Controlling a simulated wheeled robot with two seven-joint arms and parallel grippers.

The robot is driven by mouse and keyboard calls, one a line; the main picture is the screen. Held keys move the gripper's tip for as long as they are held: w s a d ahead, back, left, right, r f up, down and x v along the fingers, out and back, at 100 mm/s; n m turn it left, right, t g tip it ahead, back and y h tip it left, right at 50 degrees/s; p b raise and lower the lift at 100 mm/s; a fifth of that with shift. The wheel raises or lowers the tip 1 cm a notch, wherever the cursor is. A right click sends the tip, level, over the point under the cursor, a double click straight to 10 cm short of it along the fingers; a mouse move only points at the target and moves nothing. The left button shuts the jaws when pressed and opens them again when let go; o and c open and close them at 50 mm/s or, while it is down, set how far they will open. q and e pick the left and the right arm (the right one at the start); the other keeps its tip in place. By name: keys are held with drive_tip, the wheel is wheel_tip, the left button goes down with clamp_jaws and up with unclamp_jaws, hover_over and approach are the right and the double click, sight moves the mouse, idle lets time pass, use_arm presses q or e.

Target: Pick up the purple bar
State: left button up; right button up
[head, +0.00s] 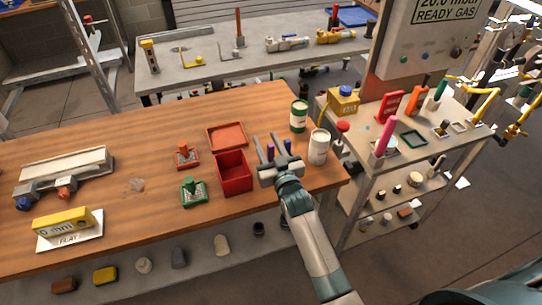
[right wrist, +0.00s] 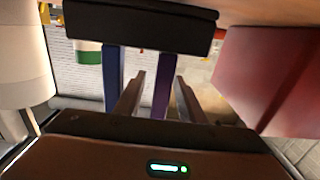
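The purple bar (head: 270,147) stands upright on the wooden table, beside a blue bar (head: 288,146). In the right wrist view the purple bar (right wrist: 162,86) lies between the two fingers of my right gripper (right wrist: 159,97), with a gap on each side. The blue bar (right wrist: 113,80) is outside the fingers, on the left. Both bars meet a dark block (right wrist: 140,25) at the top of that view. My right gripper (head: 267,148) is open around the purple bar in the head view and hides its lower part. My left gripper is not in view.
A red open box (head: 232,182) stands close left of my right gripper, with a red tray (head: 227,137) behind it. A white can (head: 318,150) and a green-and-white can (head: 299,115) stand on the right.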

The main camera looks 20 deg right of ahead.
idle(0.3)
clamp_jaws()
drive_tip(key=s+d+r+b, duration=0.4)
drive_tip(key=s+d+r, duration=0.3)
drive_tip(key=d+r, duration=0.2)
wheel_tip(320, 180, up, 2)
drive_tip(key=shift+d, duration=0.15)
idle(0.4)
idle(0.4)
